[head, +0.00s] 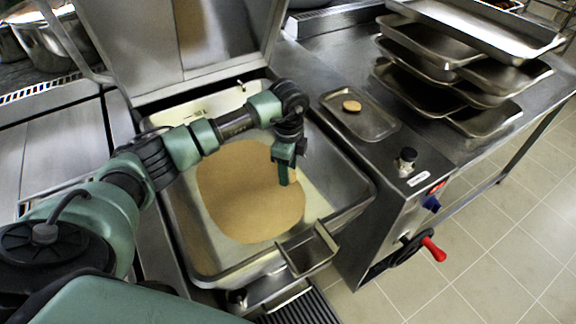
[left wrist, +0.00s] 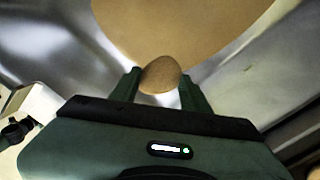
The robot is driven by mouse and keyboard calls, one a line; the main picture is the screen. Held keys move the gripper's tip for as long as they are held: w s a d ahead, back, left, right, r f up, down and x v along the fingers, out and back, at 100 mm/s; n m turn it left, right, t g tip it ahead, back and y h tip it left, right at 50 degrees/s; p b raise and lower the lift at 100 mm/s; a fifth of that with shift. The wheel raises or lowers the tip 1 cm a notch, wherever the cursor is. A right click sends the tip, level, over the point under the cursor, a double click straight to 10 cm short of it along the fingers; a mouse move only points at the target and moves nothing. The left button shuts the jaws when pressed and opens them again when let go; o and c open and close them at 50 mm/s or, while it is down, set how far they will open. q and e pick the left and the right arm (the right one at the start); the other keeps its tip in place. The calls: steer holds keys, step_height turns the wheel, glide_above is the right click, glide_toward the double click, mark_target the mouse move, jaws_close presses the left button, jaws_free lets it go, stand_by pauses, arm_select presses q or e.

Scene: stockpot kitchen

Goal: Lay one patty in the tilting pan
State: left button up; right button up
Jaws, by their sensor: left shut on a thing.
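My left gripper (head: 285,172) points down over the tilting pan (head: 335,178), toward the right side of its floor. In the left wrist view the left gripper (left wrist: 160,88) is shut on a small tan patty (left wrist: 161,75), held between its two green fingers. In the head view the fingers mostly hide this patty. I cannot tell whether it touches the pan floor. Another patty (head: 351,106) lies on a small metal tray (head: 375,122) right of the pan. My right gripper is not in view.
A large round tan area (head: 240,205) covers much of the pan floor. The pan's lid (head: 190,50) stands open behind. Stacked metal trays (head: 440,65) stand on the counter at back right. A control knob (head: 407,157) and red-handled crank (head: 433,249) are at the pan's right.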

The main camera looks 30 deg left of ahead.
arm_select(q)
step_height(320, 180, down, 14)
steer(key=b, duration=0.8)
steer(key=shift+f, duration=0.2)
steer(key=o, duration=1.4)
step_height(320, 180, up, 8)
steer(key=shift+f+b, duration=0.1)
steer(key=shift+b, duration=0.2)
